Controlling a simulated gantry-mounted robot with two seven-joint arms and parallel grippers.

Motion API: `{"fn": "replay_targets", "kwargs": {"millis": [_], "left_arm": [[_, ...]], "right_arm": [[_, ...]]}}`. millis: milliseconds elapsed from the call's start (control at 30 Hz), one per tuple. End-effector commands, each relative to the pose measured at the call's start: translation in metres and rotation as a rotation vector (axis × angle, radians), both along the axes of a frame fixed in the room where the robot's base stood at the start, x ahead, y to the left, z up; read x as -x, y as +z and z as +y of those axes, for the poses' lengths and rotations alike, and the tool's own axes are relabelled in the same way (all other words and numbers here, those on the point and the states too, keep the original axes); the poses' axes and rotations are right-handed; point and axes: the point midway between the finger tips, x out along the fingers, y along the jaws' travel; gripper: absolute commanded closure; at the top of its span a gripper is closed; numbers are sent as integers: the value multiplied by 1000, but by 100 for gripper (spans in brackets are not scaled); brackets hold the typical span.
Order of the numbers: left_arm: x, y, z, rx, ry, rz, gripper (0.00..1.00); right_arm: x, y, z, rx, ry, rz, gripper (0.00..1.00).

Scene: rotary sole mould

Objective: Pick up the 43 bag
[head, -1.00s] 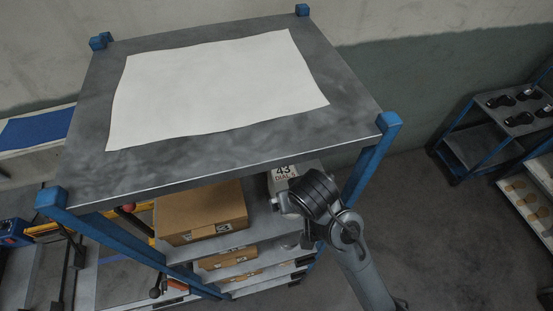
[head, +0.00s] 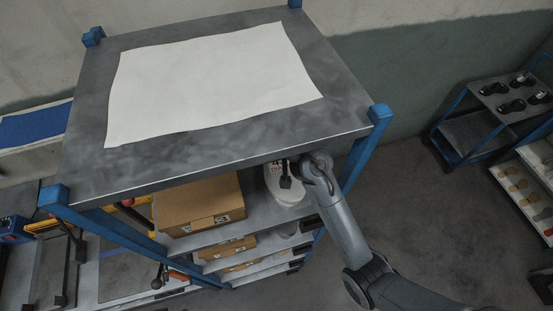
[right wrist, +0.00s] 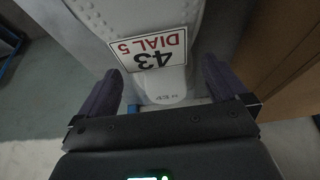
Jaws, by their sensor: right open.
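The 43 bag (head: 285,188) is a pale bag on the rack's upper shelf, under the tabletop and to the right of a cardboard box. In the right wrist view the bag (right wrist: 168,22) carries a white label (right wrist: 150,50) reading "43 DIAL 5", seen upside down. My right gripper (head: 285,181) reaches in at the bag in the head view. In the right wrist view the right gripper (right wrist: 165,85) is open, with one dark finger on each side of the bag's near end. I cannot tell whether the fingers touch it. My left gripper is not in view.
A cardboard box (head: 200,203) stands left of the bag on the same shelf, with more boxes (head: 228,248) below. The tabletop (head: 90,165) overhangs the shelf and carries a white sheet (head: 210,85). A blue post (head: 362,150) stands close to my right arm.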

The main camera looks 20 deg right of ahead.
Motion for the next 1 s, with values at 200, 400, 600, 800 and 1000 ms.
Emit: {"fn": "replay_targets", "kwargs": {"millis": [200,400,600,800,1000], "left_arm": [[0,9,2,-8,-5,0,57],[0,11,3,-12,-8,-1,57],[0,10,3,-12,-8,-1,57],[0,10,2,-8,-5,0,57],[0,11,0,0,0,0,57]], "right_arm": [[-10,-25,-2,2,-1,4,0],[-14,-37,-2,0,0,1,0],[-15,-38,-2,0,-1,0,0],[-14,-37,-2,0,-1,0,29],[-15,-36,-1,-1,-1,-3,56]]}}
